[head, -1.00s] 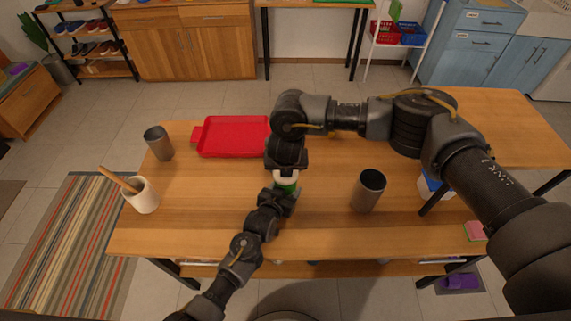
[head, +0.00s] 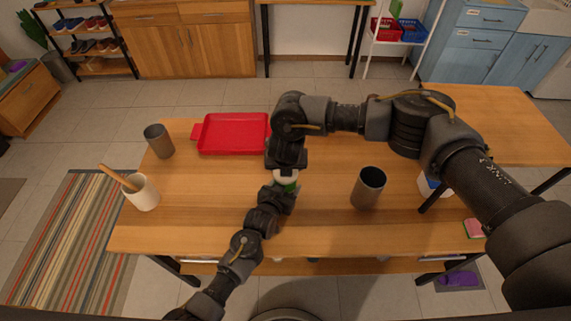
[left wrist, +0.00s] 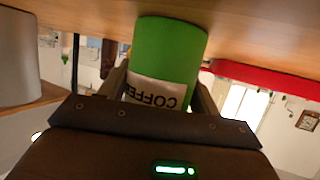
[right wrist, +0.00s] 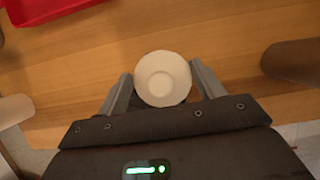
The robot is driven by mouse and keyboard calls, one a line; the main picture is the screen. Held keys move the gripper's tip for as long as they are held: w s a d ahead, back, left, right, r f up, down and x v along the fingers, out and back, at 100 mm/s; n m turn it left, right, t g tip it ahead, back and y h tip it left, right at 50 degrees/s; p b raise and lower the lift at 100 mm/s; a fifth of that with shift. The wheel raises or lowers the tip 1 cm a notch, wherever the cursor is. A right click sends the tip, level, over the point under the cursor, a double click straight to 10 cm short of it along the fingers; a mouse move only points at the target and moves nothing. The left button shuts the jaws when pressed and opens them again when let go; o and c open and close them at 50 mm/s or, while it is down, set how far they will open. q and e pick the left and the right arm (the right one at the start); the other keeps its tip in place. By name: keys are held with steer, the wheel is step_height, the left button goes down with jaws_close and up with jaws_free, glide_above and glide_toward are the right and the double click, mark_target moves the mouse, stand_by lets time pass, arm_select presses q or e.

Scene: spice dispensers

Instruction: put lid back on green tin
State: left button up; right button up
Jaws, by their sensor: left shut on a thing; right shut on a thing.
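The green tin (left wrist: 170,55) has a white label reading COFFEE and fills the middle of the left wrist view. My left gripper (left wrist: 160,95) is shut on it from the side. In the head view only a sliver of the green tin (head: 291,187) shows between my two grippers. The round cream lid (right wrist: 162,78) lies between the fingers of my right gripper (right wrist: 160,88), which is shut on it. In the head view the lid (head: 285,175) is directly above the tin. Whether it is fully seated is hard to tell.
A red tray (head: 233,134) lies at the back left of the table (head: 180,225). A dark cup (head: 158,141) and a white crock with a wooden stick (head: 142,196) stand at left. A grey cup (head: 368,188) stands right of my grippers. A blue-and-white container (head: 431,186) is partly hidden by my right arm.

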steer(key=shift+f, duration=0.1)
steer(key=o, duration=1)
steer(key=v, duration=1.2)
arm_select(q)
steer(key=o, duration=1.5)
steer(key=shift+c, duration=0.2)
